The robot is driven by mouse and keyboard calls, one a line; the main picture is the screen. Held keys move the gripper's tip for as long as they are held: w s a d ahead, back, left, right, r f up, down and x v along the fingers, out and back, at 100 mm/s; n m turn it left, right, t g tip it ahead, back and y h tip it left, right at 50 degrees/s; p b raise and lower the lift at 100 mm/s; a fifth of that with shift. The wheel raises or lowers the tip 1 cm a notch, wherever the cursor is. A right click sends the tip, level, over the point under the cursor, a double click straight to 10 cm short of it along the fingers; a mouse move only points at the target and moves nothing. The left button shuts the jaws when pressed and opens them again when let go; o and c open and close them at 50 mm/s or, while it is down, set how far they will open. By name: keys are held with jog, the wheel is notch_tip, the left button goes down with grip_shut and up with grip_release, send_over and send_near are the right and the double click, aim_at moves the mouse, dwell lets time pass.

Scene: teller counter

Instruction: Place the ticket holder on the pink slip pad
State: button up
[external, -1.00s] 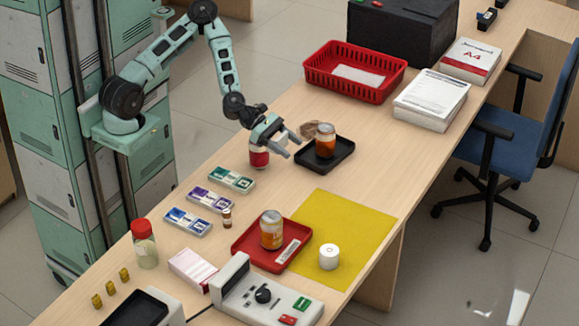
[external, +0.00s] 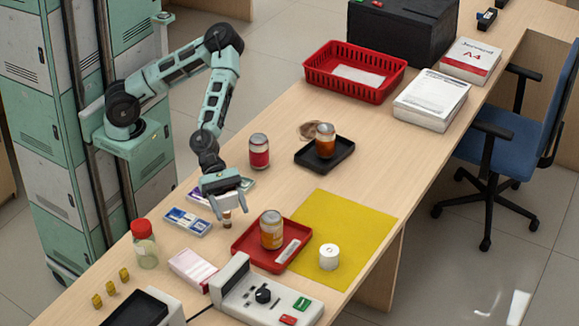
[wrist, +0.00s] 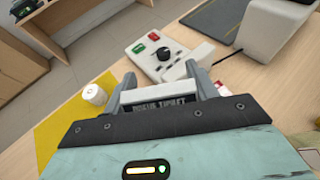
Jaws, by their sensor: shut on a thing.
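In the wrist view a dark face with pale lettering ending in "TICKET" (wrist: 160,106) lies between my two fingers. My gripper points down and is shut on it, at or just above the counter; I cannot tell whether it touches. The pink slip pad (external: 193,267) lies flat on the counter, nearer the camera and left of my gripper. Only a small red and white corner of what seems to be the pad shows in the wrist view (wrist: 220,85).
A red tray (external: 240,255) with an orange can (external: 271,230) stands right of the pad. A control box (external: 262,295) stands just in front of it, and a red-lidded jar (external: 145,245) to its left. A blue-and-white card block (external: 187,222) lies close to my gripper.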

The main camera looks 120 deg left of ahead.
jog(key=s+d+m+g+h, duration=0.2)
jog(key=s+d, duration=0.2)
jog(key=d, duration=0.7)
send_over(203, 270)
notch_tip(203, 270, down, 10)
jog(key=shift+s+f+b, duration=0.1)
jog(key=shift+b, duration=0.35)
jog(key=shift+f, duration=2.4)
jog(key=shift+f, duration=0.2)
jog(key=o, duration=1)
